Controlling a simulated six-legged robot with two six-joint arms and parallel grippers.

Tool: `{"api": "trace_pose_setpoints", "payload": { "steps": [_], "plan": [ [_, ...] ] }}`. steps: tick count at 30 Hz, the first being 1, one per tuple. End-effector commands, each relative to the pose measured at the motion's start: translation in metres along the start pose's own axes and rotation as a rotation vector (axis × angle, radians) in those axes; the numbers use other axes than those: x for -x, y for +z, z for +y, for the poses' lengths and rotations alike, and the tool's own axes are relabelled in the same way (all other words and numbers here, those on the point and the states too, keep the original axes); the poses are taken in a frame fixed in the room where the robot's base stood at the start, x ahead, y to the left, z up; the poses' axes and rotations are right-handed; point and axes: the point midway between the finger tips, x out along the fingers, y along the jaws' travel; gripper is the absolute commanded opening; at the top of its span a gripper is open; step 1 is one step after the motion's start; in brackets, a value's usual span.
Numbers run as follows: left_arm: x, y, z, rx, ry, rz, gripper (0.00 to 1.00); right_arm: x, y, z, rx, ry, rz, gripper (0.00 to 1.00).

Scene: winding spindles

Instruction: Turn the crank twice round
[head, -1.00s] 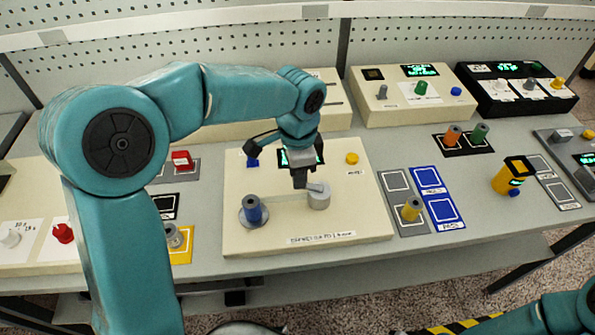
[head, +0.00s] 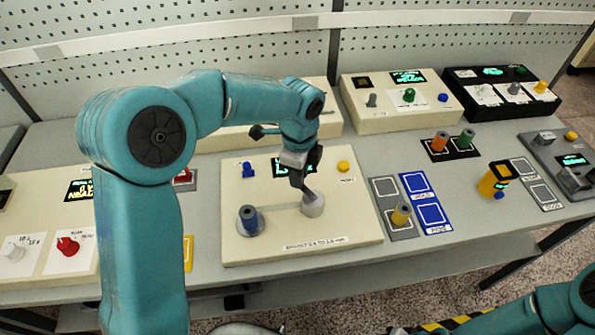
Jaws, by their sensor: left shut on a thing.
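The cream winding box (head: 355,226) stands on the grey bench in the middle of the head view. The crank's round grey hub (head: 313,205) is on its right half. The crank arm points away from me and a little left, mostly hidden by my gripper. My left gripper (head: 302,184) reaches down from behind the hub and is shut on the crank handle (head: 305,188), which it largely covers. A blue spool (head: 249,218) stands upright on a grey disc to the left. The display (head: 278,168) is partly hidden. My right gripper is out of view.
The box also has a yellow button (head: 343,166) and a blue switch (head: 248,170). A yellow device (head: 493,180) stands farther right. Other panels line the back and the left.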

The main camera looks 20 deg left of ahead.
Motion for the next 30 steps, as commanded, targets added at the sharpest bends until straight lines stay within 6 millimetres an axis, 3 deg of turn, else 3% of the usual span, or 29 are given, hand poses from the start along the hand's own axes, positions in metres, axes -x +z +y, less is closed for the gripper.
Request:
{"api": "trace_pose_setpoints", "payload": {
  "steps": [14, 15, 17, 26, 30],
  "plan": [
    [0.001, 0.000, -0.002, -0.013, -0.005, 0.001, 0.00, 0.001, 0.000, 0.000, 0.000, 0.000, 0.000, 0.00],
    [0.001, 0.000, -0.002, -0.013, -0.005, 0.001, 0.29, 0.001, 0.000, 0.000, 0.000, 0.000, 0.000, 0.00],
    [0.001, 0.000, -0.002, -0.013, -0.004, 0.001, 0.48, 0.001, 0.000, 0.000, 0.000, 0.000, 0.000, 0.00],
    [0.001, 0.000, -0.001, -0.013, -0.002, 0.000, 0.48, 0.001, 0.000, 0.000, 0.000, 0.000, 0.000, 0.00],
    [0.014, -0.001, -0.002, -0.013, -0.006, 0.000, 0.48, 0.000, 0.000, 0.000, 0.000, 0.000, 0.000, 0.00]
  ]
}}
